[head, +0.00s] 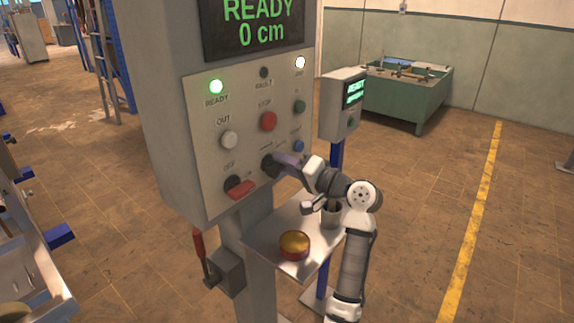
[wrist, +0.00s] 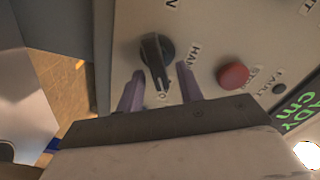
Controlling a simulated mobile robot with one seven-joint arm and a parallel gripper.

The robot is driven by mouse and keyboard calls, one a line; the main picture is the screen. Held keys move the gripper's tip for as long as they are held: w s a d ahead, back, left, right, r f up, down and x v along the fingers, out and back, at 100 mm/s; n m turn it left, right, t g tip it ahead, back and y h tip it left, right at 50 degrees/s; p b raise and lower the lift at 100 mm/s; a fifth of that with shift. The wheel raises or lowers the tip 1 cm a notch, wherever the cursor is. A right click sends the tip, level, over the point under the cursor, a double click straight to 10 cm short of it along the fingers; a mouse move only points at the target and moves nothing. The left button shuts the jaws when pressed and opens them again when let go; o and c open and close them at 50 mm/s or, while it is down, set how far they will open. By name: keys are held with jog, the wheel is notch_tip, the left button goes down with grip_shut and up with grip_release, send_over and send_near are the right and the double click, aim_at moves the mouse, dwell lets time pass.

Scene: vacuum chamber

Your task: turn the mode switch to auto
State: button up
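The mode switch, a black rotary knob (wrist: 154,55), is on the grey panel and shows large in the wrist view. Its long handle runs down the picture, with its lower end close to a partly hidden label ending in O. My gripper (wrist: 159,70) is open, one purple-grey finger on each side of the handle, with visible gaps; I see no contact. In the head view, my gripper (head: 285,162) reaches the panel from the right and partly covers the switch (head: 268,166).
Around the switch are a red STOP button (head: 268,121), a white OUT button (head: 229,139), a red-handled switch (head: 241,189) and a blue button (head: 299,146).

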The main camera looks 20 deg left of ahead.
jog(key=b+v, duration=0.4)
jog(key=v, duration=0.9)
jog(key=shift+d, duration=0.35)
jog(key=shift+s, duration=0.1)
